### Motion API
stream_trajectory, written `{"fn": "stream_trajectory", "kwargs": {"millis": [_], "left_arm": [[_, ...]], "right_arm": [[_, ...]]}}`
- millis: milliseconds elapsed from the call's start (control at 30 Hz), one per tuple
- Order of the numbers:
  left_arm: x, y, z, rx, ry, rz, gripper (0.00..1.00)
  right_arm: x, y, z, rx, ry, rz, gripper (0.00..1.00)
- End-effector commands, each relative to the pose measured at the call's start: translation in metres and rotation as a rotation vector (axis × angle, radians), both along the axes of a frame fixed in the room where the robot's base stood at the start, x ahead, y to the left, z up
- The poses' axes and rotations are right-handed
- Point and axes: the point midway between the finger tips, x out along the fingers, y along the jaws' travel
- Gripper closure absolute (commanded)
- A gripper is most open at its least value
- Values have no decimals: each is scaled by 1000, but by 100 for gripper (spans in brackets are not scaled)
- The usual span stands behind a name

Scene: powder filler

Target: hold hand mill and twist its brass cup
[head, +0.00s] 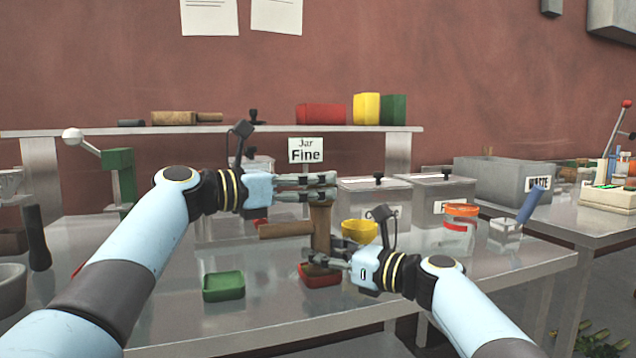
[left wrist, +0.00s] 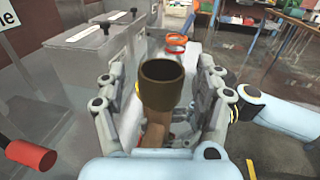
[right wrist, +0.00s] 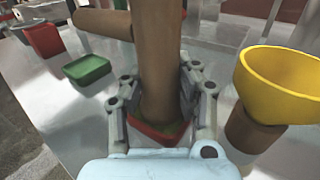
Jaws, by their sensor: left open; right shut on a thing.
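The hand mill (head: 321,228) is a brown wooden cylinder standing upright over a small red tray (head: 322,280). My right gripper (head: 312,262) is shut on its lower body, and the right wrist view shows the fingers on both sides of the wood (right wrist: 156,70). The brass cup (left wrist: 161,84) is a dark brass ring at the mill's top, seen in the left wrist view. My left gripper (head: 328,187) is open at the height of the cup, with one finger on each side and a gap to the cup.
A wooden handle-like cylinder (head: 286,230) lies left of the mill. A yellow bowl (right wrist: 284,82) stands close to its right on a wooden base. A green tray (head: 224,286) is at front left. Lidded grey bins (head: 374,198) and an orange-lidded jar (head: 459,232) stand behind and right.

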Motion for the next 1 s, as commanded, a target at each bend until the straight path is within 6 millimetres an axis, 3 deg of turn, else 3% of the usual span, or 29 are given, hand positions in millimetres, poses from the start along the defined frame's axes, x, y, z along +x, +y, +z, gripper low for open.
{"fn": "stream_trajectory", "kwargs": {"millis": [300,433,600,967,1000], "left_arm": [[-35,62,-2,4,1,2,31],[-45,80,-2,3,2,2,31],[-51,90,-1,1,2,-1,31],[-51,91,-1,0,1,-1,31],[-51,91,-1,0,1,-1,31]], "right_arm": [[0,0,0,-1,1,0,100],[0,0,0,-1,1,0,100],[0,0,0,-1,1,0,100],[0,0,0,-1,1,0,100],[0,0,0,-1,1,0,66]]}}
